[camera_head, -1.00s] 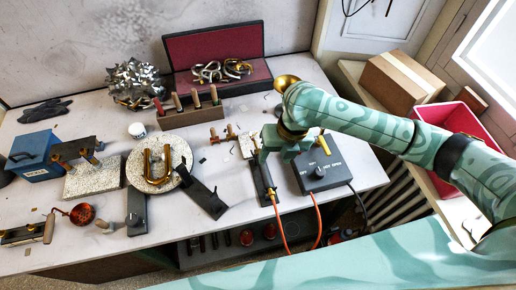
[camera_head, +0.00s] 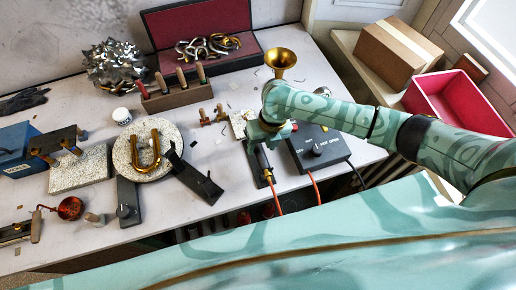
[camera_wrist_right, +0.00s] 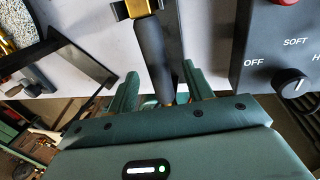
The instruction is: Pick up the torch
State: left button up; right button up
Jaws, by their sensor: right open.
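The torch (camera_wrist_right: 153,55) has a dark grey cylindrical handle and a brass upper part in the right wrist view. In the head view the torch (camera_head: 263,163) lies at the bench's front, left of the control box, with an orange hose from its near end. My right gripper (camera_wrist_right: 160,72) is open, with one green finger on each side of the handle; I cannot tell whether either touches it. In the head view my right gripper (camera_head: 268,134) is above the torch's far end and hides part of it. My left gripper is not in view.
The black control box (camera_head: 318,148) with a knob stands close on the right. A brass horn bell (camera_head: 281,60) is behind my gripper. A round speckled board (camera_head: 125,155) with a bent brass tube (camera_head: 146,152) lies left. A wooden rack (camera_head: 178,95) stands behind.

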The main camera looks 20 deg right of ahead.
aim_at(260, 149)
jog(key=f, duration=0.2)
jog(key=a+f, duration=0.1)
jog(key=shift+w+f+b, duration=0.15)
jog(key=shift+f+b, duration=0.15)
jog(key=shift+f, duration=0.05)
jog(key=shift+c, duration=0.9)
jog(key=c, duration=0.9)
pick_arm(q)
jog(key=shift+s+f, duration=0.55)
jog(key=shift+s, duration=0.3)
pick_arm(e)
jog(key=shift+o, duration=0.2)
jog(key=shift+r, duration=0.1)
